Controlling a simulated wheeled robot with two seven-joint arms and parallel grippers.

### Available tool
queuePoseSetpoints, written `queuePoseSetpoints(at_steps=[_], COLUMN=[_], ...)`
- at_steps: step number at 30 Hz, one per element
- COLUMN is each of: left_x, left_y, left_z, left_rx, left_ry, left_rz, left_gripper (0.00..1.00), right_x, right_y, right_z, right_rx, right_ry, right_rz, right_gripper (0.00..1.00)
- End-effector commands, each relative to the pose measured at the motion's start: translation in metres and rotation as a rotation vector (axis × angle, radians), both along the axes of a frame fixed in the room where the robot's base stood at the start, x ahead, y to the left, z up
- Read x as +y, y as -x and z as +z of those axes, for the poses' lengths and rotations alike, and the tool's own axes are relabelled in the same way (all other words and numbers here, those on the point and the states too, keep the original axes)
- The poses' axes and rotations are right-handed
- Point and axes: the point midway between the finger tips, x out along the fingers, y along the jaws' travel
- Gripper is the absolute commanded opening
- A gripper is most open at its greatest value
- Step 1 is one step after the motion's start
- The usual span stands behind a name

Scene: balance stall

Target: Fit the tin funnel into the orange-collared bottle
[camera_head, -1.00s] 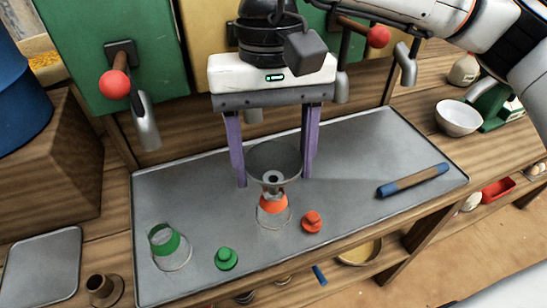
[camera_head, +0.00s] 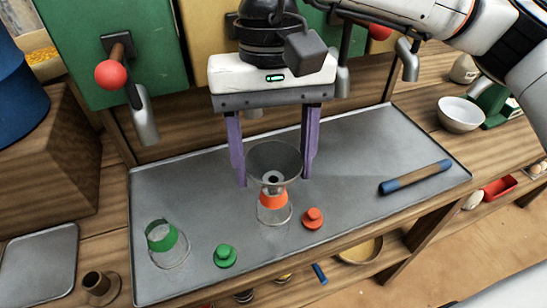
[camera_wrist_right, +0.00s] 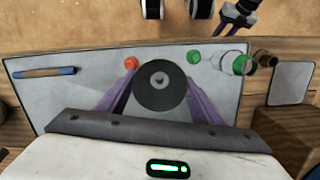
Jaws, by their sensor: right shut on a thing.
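The tin funnel (camera_head: 273,157) is a grey metal cone, wide mouth up and roughly upright. My right gripper (camera_head: 273,180) is shut on it, with one purple finger on each side. The orange-collared bottle (camera_head: 273,201) is clear glass and stands on the tray directly below the funnel. The funnel's spout appears at the bottle's mouth; I cannot tell whether it is inside. In the right wrist view the funnel (camera_wrist_right: 160,86) hides the bottle. What looks like my left gripper (camera_wrist_right: 236,16) is at the top of that view, its jaw state unclear.
The grey tray (camera_head: 330,150) also holds an orange stopper (camera_head: 313,218), a green stopper (camera_head: 225,255), a green-collared bottle (camera_head: 163,238) and a blue-ended rod (camera_head: 415,177). A white bowl (camera_head: 459,115) stands at right. The tray's middle right is clear.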

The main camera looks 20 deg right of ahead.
Motion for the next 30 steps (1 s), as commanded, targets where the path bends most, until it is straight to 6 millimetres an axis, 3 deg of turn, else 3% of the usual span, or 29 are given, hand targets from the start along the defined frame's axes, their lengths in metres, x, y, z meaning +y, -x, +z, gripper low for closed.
queuePoseSetpoints(at_steps=[9,10,13,19,23,30], left_x=[-0.0001,-0.0001,-0.0002,-0.0004,-0.0006,-0.0007], left_y=[0.0002,0.0002,0.0003,0.0003,0.0004,0.0005], left_z=[-0.0020,-0.0020,-0.0020,-0.0020,-0.0020,-0.0014], left_rx=[0.000,0.000,0.001,0.001,0.001,0.001], left_ry=[0.000,0.000,0.000,0.000,0.000,0.001], left_rz=[0.000,0.000,-0.001,-0.001,-0.001,-0.001], left_gripper=[0.31,0.31,0.31,0.31,0.31,0.31], right_x=[0.0001,0.0001,0.0001,0.0001,0.0000,0.0000], right_y=[0.0001,0.0001,0.0001,0.0000,0.0000,0.0000], right_z=[-0.0017,-0.0017,-0.0017,-0.0017,-0.0017,-0.0010], right_rx=[0.000,0.000,0.000,0.000,0.000,0.000], right_ry=[0.000,0.000,0.000,0.000,0.000,0.000], right_rz=[0.000,0.000,0.000,0.000,0.000,0.000], right_gripper=[0.39,0.65,0.82,0.82,1.00,1.00])
